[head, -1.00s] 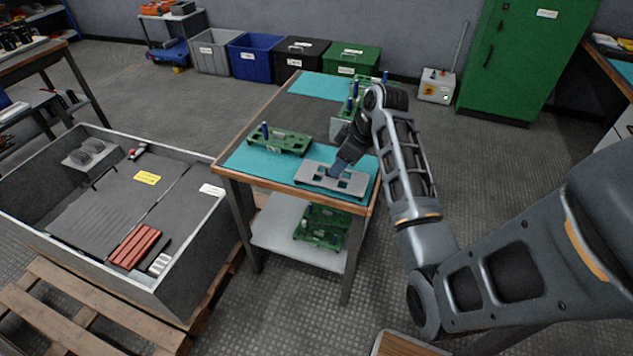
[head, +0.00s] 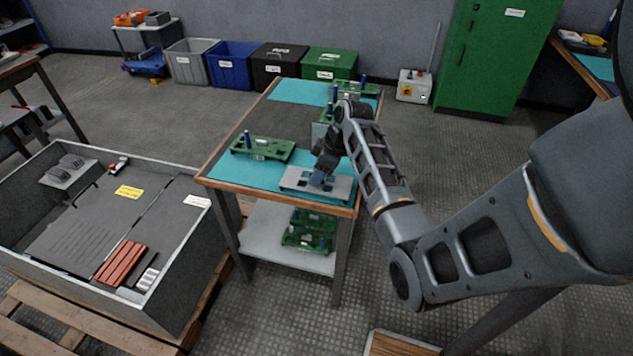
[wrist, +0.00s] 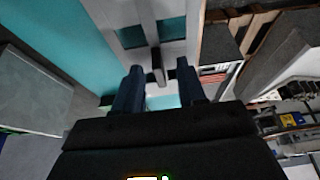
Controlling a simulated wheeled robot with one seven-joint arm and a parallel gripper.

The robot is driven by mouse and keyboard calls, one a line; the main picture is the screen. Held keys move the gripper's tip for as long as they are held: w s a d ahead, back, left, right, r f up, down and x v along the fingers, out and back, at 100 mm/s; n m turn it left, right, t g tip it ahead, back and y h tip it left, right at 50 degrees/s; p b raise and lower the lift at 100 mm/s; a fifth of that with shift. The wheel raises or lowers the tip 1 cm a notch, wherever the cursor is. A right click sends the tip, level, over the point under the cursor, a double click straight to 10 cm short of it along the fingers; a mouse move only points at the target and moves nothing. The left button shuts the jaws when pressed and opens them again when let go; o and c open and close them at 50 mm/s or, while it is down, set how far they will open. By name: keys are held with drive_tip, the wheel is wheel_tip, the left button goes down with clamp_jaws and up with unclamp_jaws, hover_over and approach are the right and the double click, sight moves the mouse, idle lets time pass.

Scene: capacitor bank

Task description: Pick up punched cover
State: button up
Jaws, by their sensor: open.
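The punched cover (head: 339,187) is a flat light-grey plate with square cut-outs. It lies on the teal mat at the near end of the workbench. My gripper (head: 318,180) is over the middle of the cover, pointing down, and its fingertips are hard to make out in the head view. In the wrist view, my gripper (wrist: 160,84) has its two dark fingers apart. A narrow strip of the cover (wrist: 150,35) between cut-outs lies between them. I cannot tell whether the fingers touch it.
A green fixture board (head: 262,149) with a blue post sits on the bench behind the cover, to the left. More green boards (head: 309,231) lie on the lower shelf. A large grey crate (head: 190,275) stands left of the bench. Floor right of the bench is open.

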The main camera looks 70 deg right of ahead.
clamp_jaws()
idle(0.3)
idle(0.5)
